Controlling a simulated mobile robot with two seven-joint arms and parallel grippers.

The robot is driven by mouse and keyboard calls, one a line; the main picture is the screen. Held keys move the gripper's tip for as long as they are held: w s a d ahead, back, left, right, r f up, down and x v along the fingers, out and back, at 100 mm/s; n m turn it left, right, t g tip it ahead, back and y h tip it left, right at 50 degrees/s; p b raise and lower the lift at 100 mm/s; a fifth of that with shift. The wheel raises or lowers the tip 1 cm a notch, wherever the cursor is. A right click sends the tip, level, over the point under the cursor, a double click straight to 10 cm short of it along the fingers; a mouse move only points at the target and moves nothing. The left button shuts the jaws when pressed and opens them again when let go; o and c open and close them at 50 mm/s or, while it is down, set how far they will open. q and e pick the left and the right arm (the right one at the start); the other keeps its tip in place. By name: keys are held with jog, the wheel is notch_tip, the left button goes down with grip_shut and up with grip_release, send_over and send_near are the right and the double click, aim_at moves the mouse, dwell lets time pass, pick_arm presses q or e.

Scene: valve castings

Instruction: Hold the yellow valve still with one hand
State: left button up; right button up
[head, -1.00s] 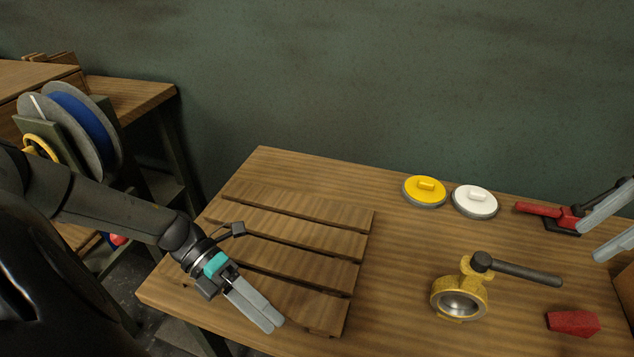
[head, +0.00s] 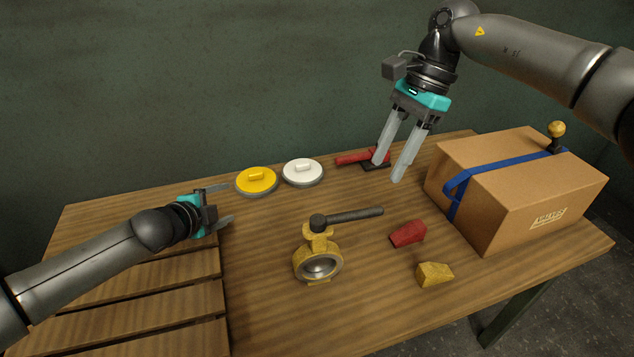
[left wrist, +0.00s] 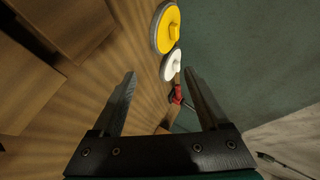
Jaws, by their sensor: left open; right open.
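The yellow valve (head: 318,252) stands on the wooden table in the middle of the head view. It has a round metal bore facing me and a dark lever handle (head: 355,215) pointing right. My left gripper (head: 226,204) is open and empty above the slatted board's far end, to the left of the valve and apart from it. In the left wrist view its fingers (left wrist: 160,95) are spread with nothing between them in grip. My right gripper (head: 392,167) is open and empty, pointing down, behind and right of the valve. The valve does not show in the left wrist view.
A yellow disc (head: 257,181) and a white disc (head: 303,172) lie at the back. A red-handled tool (head: 352,158) lies by my right gripper. A red block (head: 408,233) and a yellow wedge (head: 435,274) lie right of the valve, before a strapped cardboard box (head: 540,205). Slatted board (head: 170,312) at left.

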pick_arm(q)
jog(key=w+d+r+n+g+y, duration=0.1)
jog(key=w+d+r+n+g, duration=0.15)
jog(key=d, duration=0.35)
notch_tip(320, 180, up, 12)
jog(key=g+y, duration=0.2)
jog(key=g, duration=0.7)
send_over(318, 245)
jog(key=w, duration=0.2)
jog(key=shift+s+r+n+t, duration=0.1)
jog(key=shift+s+n+t, duration=0.05)
jog(key=shift+n+t, duration=0.15)
jog(key=shift+s, duration=0.15)
jog(key=shift+f, duration=0.3)
notch_tip(318, 245, down, 14)
jog(key=shift+f, duration=0.2)
jog(key=shift+c, duration=0.3)
grip_shut()
